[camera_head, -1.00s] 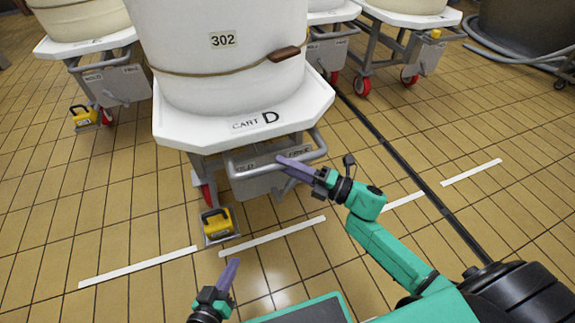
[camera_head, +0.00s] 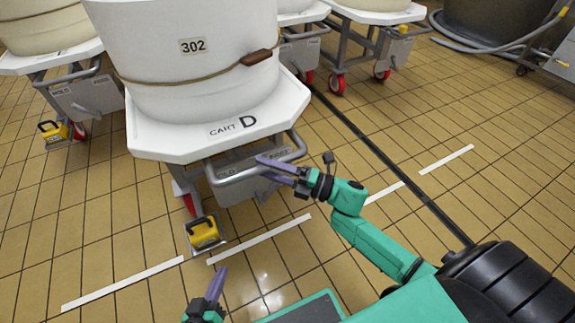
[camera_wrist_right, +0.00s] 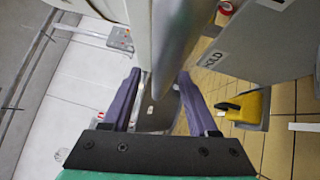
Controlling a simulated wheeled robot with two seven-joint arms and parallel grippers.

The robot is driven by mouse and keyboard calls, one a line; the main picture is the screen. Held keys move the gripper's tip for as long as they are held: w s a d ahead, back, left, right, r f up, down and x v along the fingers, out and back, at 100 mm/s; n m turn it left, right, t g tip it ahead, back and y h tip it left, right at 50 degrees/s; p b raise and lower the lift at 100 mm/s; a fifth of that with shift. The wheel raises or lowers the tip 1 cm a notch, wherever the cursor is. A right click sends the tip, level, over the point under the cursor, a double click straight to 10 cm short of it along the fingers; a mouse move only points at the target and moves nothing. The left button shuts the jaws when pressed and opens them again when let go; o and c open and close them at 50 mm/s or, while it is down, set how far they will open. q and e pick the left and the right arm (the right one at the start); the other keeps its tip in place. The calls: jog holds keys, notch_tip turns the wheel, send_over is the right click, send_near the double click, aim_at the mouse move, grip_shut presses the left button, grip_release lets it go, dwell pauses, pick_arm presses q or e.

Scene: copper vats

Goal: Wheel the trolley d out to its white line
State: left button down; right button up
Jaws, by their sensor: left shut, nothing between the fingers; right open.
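Trolley D (camera_head: 170,140) is a white platform marked "CART D" on a grey frame, bearing a large white vat (camera_head: 200,75) numbered 302. Its tubular handle (camera_head: 232,178) faces me. The white line (camera_head: 260,240) is a dashed strip on the floor in front of the trolley; the trolley is behind it. My right gripper (camera_head: 262,168) is open at the handle's right part. In the right wrist view, the grey bar (camera_wrist_right: 180,35) runs between the purple fingers of this gripper (camera_wrist_right: 158,90). My left gripper (camera_head: 219,272) is shut and empty, low over the floor, away from the trolley.
A yellow block (camera_head: 203,233) on a plate stands by the trolley's front left red wheel (camera_head: 189,203). Other trolleys stand left (camera_head: 85,97) and behind right (camera_head: 365,40). A dark floor channel (camera_head: 390,165) runs along the right. Tiles in front of the line are clear.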

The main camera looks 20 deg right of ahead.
jog(key=p+v, duration=0.2)
jog(key=v, duration=1.2)
jog(key=shift+s+d, duration=0.15)
jog(key=shift+d, duration=0.1)
